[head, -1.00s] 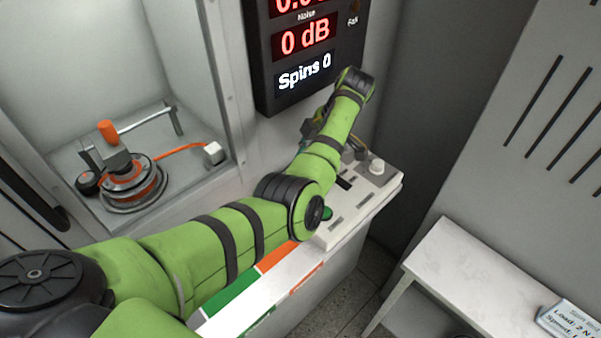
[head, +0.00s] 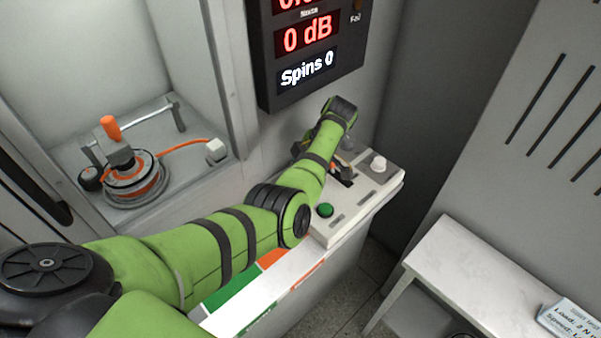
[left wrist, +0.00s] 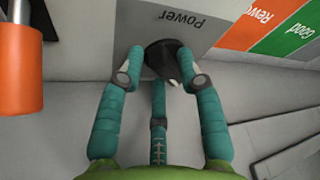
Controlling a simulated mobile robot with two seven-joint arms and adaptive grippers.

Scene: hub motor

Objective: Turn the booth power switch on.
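The power switch is a dark knob (left wrist: 168,60) beside the printed word "Power" on a light grey surface in the left wrist view. My left gripper (left wrist: 163,68) has its teal fingers spread on both sides of the knob, with a third finger below it. Whether they press on it cannot be told. In the head view my left arm reaches over the left end of the control box (head: 345,222), below the display. The arm mostly hides the gripper and the switch there. My right gripper is not in view.
The box carries a green button (head: 325,209) and a white knob (head: 378,164). A wall display (head: 310,50) reads "0 dB" and "Spins 0". A motor (head: 130,178) with an orange handle stands in the booth at left. A white side table (head: 480,275) is at right.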

